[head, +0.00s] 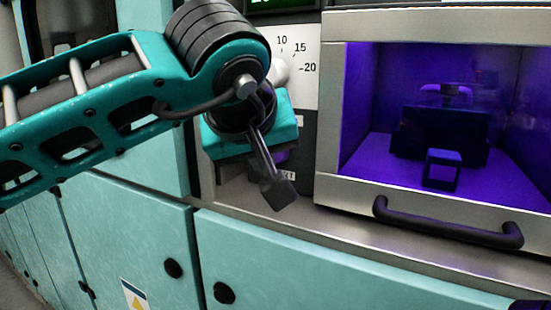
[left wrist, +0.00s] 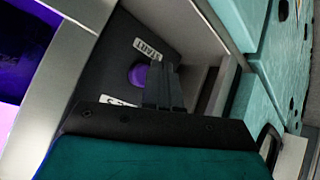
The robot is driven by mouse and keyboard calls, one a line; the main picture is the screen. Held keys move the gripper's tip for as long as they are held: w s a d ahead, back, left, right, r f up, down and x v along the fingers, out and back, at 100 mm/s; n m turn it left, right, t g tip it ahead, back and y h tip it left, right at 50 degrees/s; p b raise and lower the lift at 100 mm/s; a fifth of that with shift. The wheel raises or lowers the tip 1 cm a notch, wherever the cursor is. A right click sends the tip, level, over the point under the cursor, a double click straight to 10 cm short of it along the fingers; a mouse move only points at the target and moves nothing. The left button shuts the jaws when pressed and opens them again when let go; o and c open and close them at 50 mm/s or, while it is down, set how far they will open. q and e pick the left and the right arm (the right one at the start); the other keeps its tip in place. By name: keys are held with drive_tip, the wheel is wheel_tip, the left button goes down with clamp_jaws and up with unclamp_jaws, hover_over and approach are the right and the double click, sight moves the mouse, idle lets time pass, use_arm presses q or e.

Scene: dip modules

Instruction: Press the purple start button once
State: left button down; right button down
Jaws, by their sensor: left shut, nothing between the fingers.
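The purple start button (left wrist: 138,75) is round and set in a dark panel, beside a white START label (left wrist: 147,49). In the left wrist view its edge nearest my fingers is partly covered. My left gripper (left wrist: 161,68) is shut and empty, its dark fingers reaching toward the panel just beside the button. I cannot tell whether they touch it. In the head view my teal left hand (head: 250,135) is in front of the panel, hiding most of the button area and the fingertips. My right gripper is not in view.
A metal-framed chamber (head: 330,120) lit purple stands right of the panel, with a dark bar handle (head: 448,228) projecting below its opening. A dial scale (head: 300,60) is above the panel. Teal cabinet doors (head: 120,240) with dark knobs (head: 223,292) lie below the ledge.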

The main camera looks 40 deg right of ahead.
use_arm(q)
drive_tip(key=shift+s+a+f+b, duration=0.1)
drive_tip(key=shift+s+a+b, duration=0.1)
drive_tip(key=shift+a+b, duration=0.25)
drive_tip(key=shift+s+a+b, duration=0.25)
drive_tip(key=shift+a+b, duration=0.1)
drive_tip(key=shift+a, duration=0.25)
drive_tip(key=shift+s+a+b, duration=0.25)
drive_tip(key=shift+a+b, duration=0.05)
drive_tip(key=shift+a, duration=0.3)
drive_tip(key=shift+s+a, duration=0.3)
drive_tip(key=shift+a, duration=0.35)
